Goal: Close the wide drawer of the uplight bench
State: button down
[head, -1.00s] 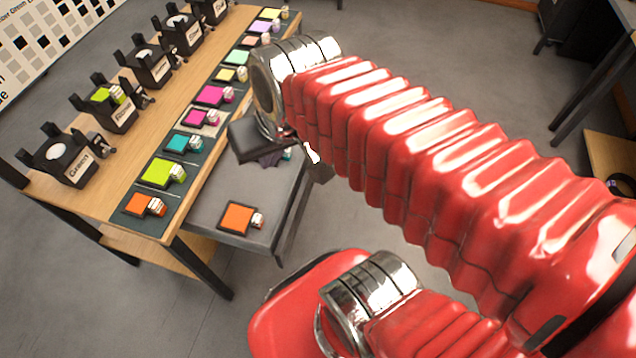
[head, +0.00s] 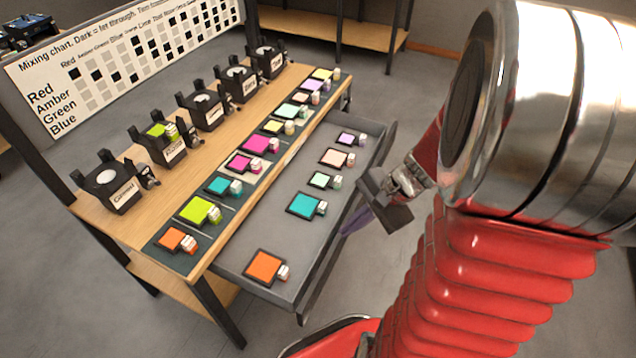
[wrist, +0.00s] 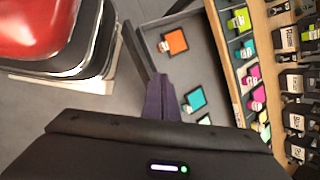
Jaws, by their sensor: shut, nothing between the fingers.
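The wide grey drawer (head: 258,217) of the wooden uplight bench (head: 195,165) stands pulled out. Several colour filters lie in it, among them an orange one (head: 265,267) and a teal one (head: 304,205). My gripper (head: 357,220) has purple fingers and is just outside the drawer's front, near the middle of its length. In the wrist view the shut fingers (wrist: 161,100) point along the drawer's front panel (wrist: 141,52). They hold nothing. Whether they touch the panel I cannot tell.
Several black lamp units (head: 107,182) stand on the bench top, with a row of colour filters along its front edge. A mixing chart (head: 130,70) stands behind. Grey floor lies open in front of the drawer.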

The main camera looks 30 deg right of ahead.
jog(key=s+d+f+m+t, duration=0.4)
jog(key=d+f+m, duration=0.7)
jog(key=f+m, duration=0.1)
jog(key=shift+t+y, duration=0.3)
jog(key=shift+y, duration=0.1)
send_near(338, 245)
jog(key=shift+x, duration=2.95)
jog(key=shift+s+f, duration=0.1)
jog(key=shift+s, duration=0.05)
jog(key=shift+d, duration=0.15)
jog(key=shift+w+a, duration=0.2)
